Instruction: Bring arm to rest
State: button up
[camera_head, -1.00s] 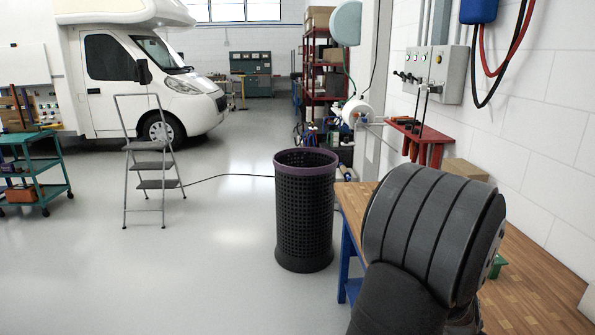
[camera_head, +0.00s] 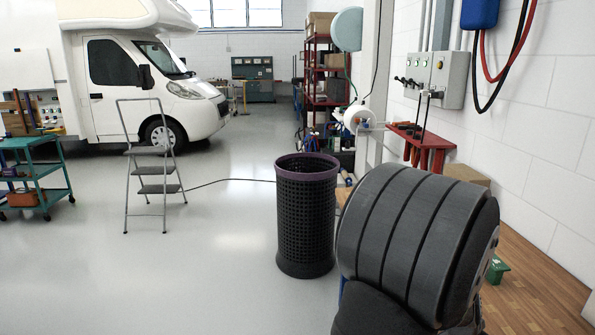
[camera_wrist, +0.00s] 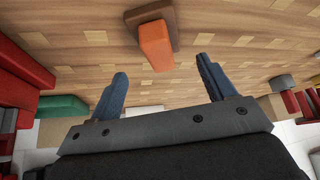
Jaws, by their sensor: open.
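My gripper (camera_wrist: 162,84) shows in the wrist view with its two blue fingers spread wide apart and nothing between them. It is over a wooden worktop (camera_wrist: 235,50). An orange block on a brown base (camera_wrist: 156,45) is beyond the fingertips, apart from them. In the head view my dark grey arm fills the lower right and hides the gripper and much of the wooden bench (camera_head: 530,290).
A black mesh bin (camera_head: 306,220) stands left of my arm. A green item (camera_head: 497,270) lies on the bench, and a red wall shelf (camera_head: 425,140) is behind. A step stool (camera_head: 150,165) and green trolley (camera_head: 35,175) stand left.

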jog(key=x, duration=0.7)
jog(key=shift+f, duration=0.2)
notch_tip(320, 180, up, 5)
jog(key=shift+f, duration=0.25)
jog(key=s+d+r, duration=0.1)
jog(key=s+r, duration=0.6)
jog(key=s, duration=0.5)
jog(key=w+a+f+n+t+y, duration=0.1)
jog(key=w+a+n, duration=0.2)
jog(key=w+a, duration=0.7)
jog(key=w+a+f+n+t+y, duration=0.1)
jog(key=w+a+n, duration=0.1)
jog(key=w+a, duration=0.9)
jog(key=shift+w+a+n, duration=0.3)
jog(key=shift+w+n, duration=0.1)
jog(key=shift+w, duration=2.65)
jog(key=shift+f, duration=0.1)
jog(key=o, duration=0.5)
